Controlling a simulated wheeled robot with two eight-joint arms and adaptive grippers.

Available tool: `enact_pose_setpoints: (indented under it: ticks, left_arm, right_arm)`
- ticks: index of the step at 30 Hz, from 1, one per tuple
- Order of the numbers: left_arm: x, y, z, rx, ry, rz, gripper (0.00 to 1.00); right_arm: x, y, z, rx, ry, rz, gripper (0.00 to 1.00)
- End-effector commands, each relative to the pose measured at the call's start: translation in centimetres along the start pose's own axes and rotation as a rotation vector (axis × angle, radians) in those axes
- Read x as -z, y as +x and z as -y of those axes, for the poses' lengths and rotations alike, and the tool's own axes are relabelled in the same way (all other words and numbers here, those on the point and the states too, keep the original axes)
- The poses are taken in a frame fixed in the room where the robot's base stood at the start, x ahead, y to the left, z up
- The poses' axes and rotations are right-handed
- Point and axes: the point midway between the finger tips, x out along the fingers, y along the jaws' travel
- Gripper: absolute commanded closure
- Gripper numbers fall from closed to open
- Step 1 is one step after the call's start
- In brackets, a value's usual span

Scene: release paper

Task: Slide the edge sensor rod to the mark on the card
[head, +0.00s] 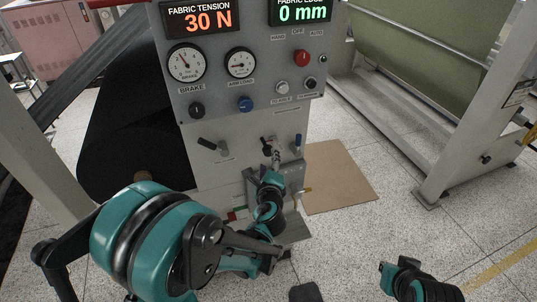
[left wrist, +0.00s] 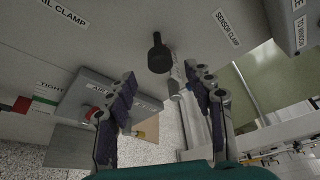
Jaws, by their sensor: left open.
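My left gripper (head: 275,155) is in front of the lower part of the grey control panel (head: 255,125) and is open. In the left wrist view its two fingers (left wrist: 160,80) stand apart. A black knob (left wrist: 158,55) and a small pale grey cylinder (left wrist: 174,88), perhaps part of the sensor rod, show between and beyond the fingers. A "SENSOR CLAMP" label (left wrist: 227,28) is to their right. I cannot clearly pick out the rod or the mark on the card. My right arm's end (head: 410,283) is low at the right; its finger state is unclear.
Displays read 30 N (head: 208,20) and 0 mm (head: 303,14). A black lever (head: 210,145) and a blue-handled lever (head: 298,142) flank my left gripper. A black fabric roll (head: 125,130) is at left. A brown sheet (head: 340,180) lies on open floor at right.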

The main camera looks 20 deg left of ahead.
Motion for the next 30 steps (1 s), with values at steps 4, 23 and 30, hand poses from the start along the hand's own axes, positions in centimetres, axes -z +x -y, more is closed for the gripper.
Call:
enact_pose_setpoints:
  ticks: [4,23,30]
  left_arm:
    - [0.1,-2.7,0.0,0.001,0.001,-0.002,0.47]
    - [0.0,-4.5,0.0,0.000,-0.001,0.000,0.47]
    - [-1.4,-5.1,-0.9,-0.065,-0.150,-0.002,0.47]
  right_arm:
    - [0.0,0.0,0.0,0.000,0.000,0.000,1.00]
    - [0.0,0.0,0.0,0.000,0.000,0.000,1.00]
    - [0.0,0.0,0.0,0.000,0.000,0.000,1.00]
